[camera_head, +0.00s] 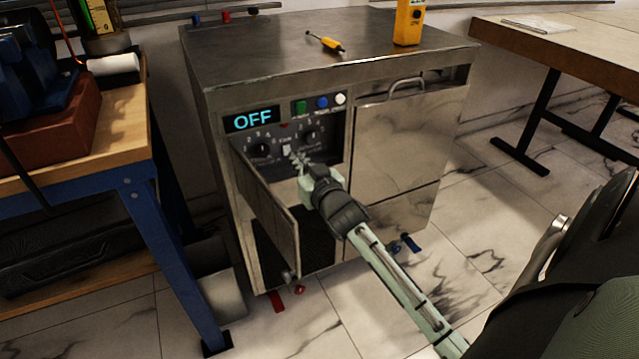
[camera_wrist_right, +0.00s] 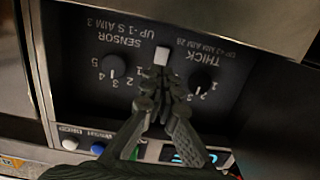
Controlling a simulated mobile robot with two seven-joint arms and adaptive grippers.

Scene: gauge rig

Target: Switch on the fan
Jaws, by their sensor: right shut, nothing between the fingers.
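A metal cabinet (camera_head: 290,65) has a recessed dark control panel behind a small open door (camera_head: 268,205). A display (camera_head: 251,120) above the panel reads OFF. A small white switch (camera_head: 286,149) sits between two dark knobs and shows in the right wrist view (camera_wrist_right: 161,55). My right gripper (camera_head: 299,160) is shut and empty, its fingertips in front of the panel close to the white switch. In the right wrist view the fingertips (camera_wrist_right: 161,97) appear just below the switch; contact cannot be told. No fan is recognisable, and my left gripper is out of view.
Green (camera_head: 300,107), blue (camera_head: 322,102) and white (camera_head: 340,99) buttons line the cabinet front. A left knob (camera_head: 262,150) and right knob (camera_head: 310,135) flank the switch. A yellow screwdriver (camera_head: 326,42) and yellow device (camera_head: 409,22) are on top. A workbench (camera_head: 120,120) stands left.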

